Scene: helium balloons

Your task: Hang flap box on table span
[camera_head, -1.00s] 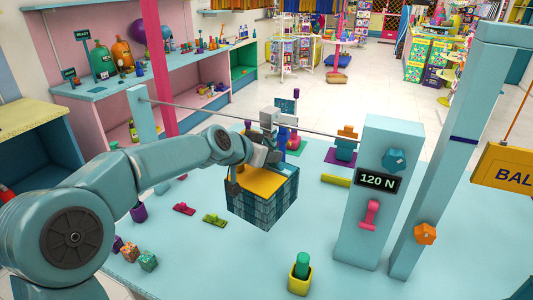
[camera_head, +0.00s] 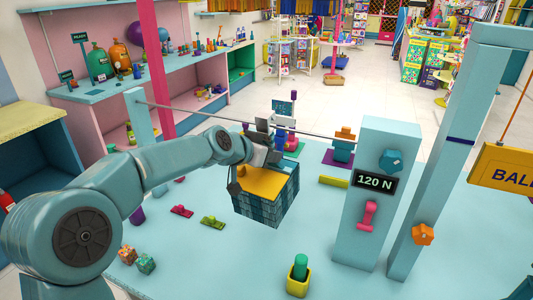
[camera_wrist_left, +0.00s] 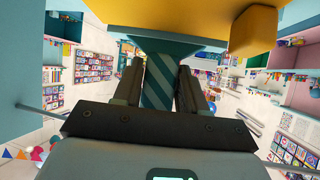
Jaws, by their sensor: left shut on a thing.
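The flap box (camera_head: 262,207) is a dark teal plaid cube with a yellow top (camera_head: 262,184). It is slightly tilted, in the middle of the camera_head view, apparently above the light-blue table (camera_head: 220,262). The table span (camera_head: 200,109) is a thin grey rod between a left post and the post reading 120 N. It passes close to my gripper; contact cannot be told. My left gripper (camera_head: 261,160) is over the box. In the wrist view its fingers (camera_wrist_left: 159,82) are shut on a teal striped part (camera_wrist_left: 158,80) beside the yellow surface (camera_wrist_left: 170,15). My right gripper is not in view.
The 120 N post (camera_head: 375,215) and a tall light-blue post (camera_head: 440,150) stand at the right. A yellow cup (camera_head: 298,285) with a green peg is near the front. Small pink (camera_head: 181,211) and green (camera_head: 212,222) pieces lie left of the box.

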